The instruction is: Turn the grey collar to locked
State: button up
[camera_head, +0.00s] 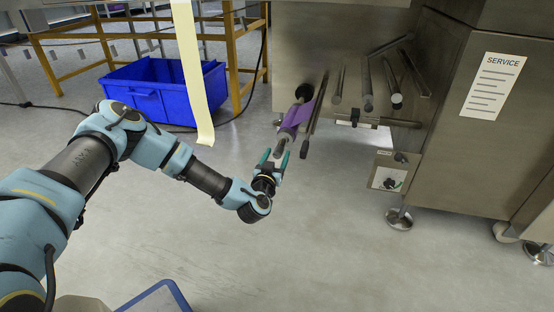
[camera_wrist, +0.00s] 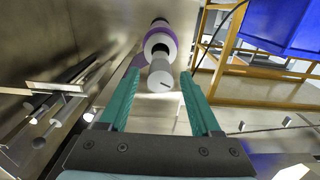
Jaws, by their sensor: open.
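The grey collar (camera_wrist: 160,74) is at the near end of a spindle that carries a purple film roll (camera_wrist: 157,34). A dark mark shows on the collar's end face. In the head view the collar (camera_head: 280,147) is partly covered by my gripper, and the purple film (camera_head: 298,112) shows behind it. My gripper (camera_head: 275,158) is open, pointing along the spindle towards the machine. In the wrist view its two teal fingers (camera_wrist: 159,72) lie on either side of the collar. I cannot tell whether the fingertips reach past the collar's face; no grip on it shows.
Metal rollers (camera_head: 367,85) stick out from the machine right of the spindle. A small panel box (camera_head: 389,172) and a cabinet with a service sheet (camera_head: 493,88) stand further right. A blue crate (camera_head: 160,97) sits on the left floor; a pale strip (camera_head: 194,75) hangs in front.

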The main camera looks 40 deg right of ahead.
jog(key=shift+w+d, duration=0.1)
jog(key=shift+d, duration=0.1)
grip_shut()
dwell(0.5)
